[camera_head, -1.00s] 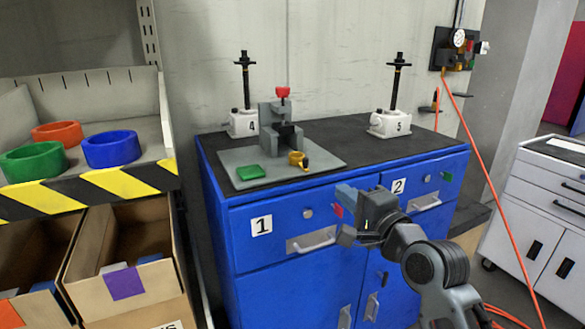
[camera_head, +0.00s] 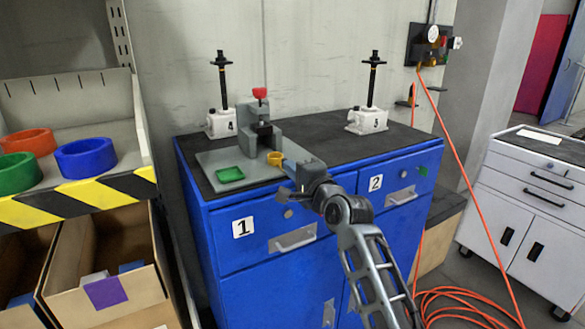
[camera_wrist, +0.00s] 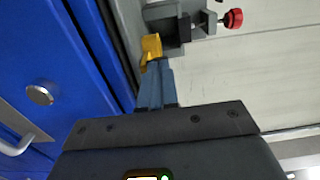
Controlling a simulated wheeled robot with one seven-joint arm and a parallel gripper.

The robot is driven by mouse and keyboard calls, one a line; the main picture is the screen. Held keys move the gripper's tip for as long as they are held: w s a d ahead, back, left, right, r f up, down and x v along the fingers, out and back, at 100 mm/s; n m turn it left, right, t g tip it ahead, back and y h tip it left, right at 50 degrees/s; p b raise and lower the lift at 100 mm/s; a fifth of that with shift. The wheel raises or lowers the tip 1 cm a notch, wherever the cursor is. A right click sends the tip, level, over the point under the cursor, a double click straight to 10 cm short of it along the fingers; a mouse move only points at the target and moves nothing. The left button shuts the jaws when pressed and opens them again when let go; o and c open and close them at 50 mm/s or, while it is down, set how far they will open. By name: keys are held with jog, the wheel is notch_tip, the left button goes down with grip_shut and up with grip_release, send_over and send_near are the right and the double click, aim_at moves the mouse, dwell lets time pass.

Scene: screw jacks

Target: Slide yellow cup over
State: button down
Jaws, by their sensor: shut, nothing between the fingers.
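The small yellow cup (camera_head: 275,158) stands on the grey plate (camera_head: 213,167) on top of the blue cabinet, near the front of a grey fixture (camera_head: 262,130) with a red knob. In the wrist view the yellow cup (camera_wrist: 152,46) sits just past my fingertips, beside the fixture's dark part. My gripper (camera_head: 288,168) is shut and empty, at the cabinet's front edge, right by the cup. In the wrist view its closed blue-grey fingers (camera_wrist: 156,68) reach the cup's near side; I cannot tell whether they touch it.
White screw jacks marked 4 (camera_head: 221,124) and 5 (camera_head: 367,121) stand at the back of the cabinet top. The dark top (camera_head: 340,145) to the right is clear. Shelves with coloured rings (camera_head: 85,158) stand left.

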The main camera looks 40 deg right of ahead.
aim_at(279, 160)
jog(key=x, duration=0.6)
jog(key=shift+f+b, duration=0.1)
jog(key=shift+b, duration=0.2)
jog(key=shift+s, duration=0.1)
